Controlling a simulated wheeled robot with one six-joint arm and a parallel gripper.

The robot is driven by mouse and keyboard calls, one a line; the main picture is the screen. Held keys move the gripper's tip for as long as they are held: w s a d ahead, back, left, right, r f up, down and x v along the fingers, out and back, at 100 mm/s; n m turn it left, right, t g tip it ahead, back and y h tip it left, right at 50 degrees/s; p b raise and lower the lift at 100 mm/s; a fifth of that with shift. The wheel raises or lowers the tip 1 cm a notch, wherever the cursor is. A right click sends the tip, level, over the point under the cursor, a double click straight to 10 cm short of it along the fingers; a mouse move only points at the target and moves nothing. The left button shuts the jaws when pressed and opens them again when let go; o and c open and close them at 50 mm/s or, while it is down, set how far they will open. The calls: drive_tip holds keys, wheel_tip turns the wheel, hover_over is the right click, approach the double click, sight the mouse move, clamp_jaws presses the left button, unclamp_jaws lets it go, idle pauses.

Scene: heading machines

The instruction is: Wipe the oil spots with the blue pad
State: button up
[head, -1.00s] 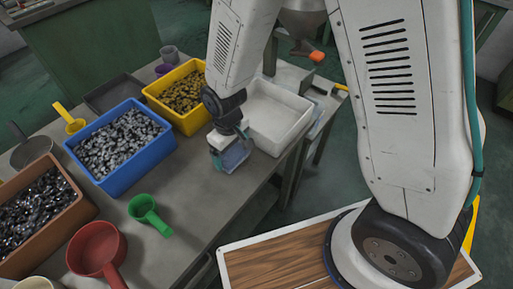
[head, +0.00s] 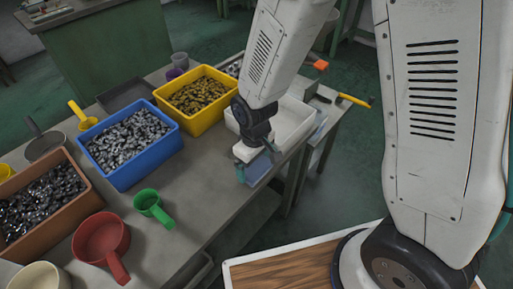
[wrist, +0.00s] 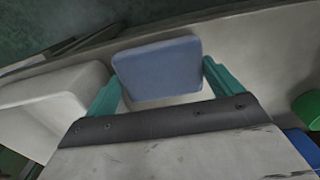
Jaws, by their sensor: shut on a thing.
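The blue pad (wrist: 158,70) is a flat rounded block between the two teal fingers in the wrist view. My gripper (wrist: 160,82) is shut on it. In the head view my gripper (head: 257,162) is at the bench's right edge, in front of the white bin, with the pad (head: 258,174) under it. I cannot tell whether the pad touches the bench top. I can make out no oil spots on the visible grey bench top (head: 200,190).
A blue bin (head: 130,172) of grey parts, a yellow bin (head: 196,122) and a white bin (head: 296,125) stand along the bench. A brown bin (head: 75,222), a green scoop (head: 150,205) and a red scoop (head: 101,238) are at left. The bench middle is clear.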

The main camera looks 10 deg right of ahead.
sight(255, 165)
wheel_tip(255, 165, up, 2)
drive_tip(key=shift+s, duration=0.1)
drive_tip(key=shift+r, duration=2.6)
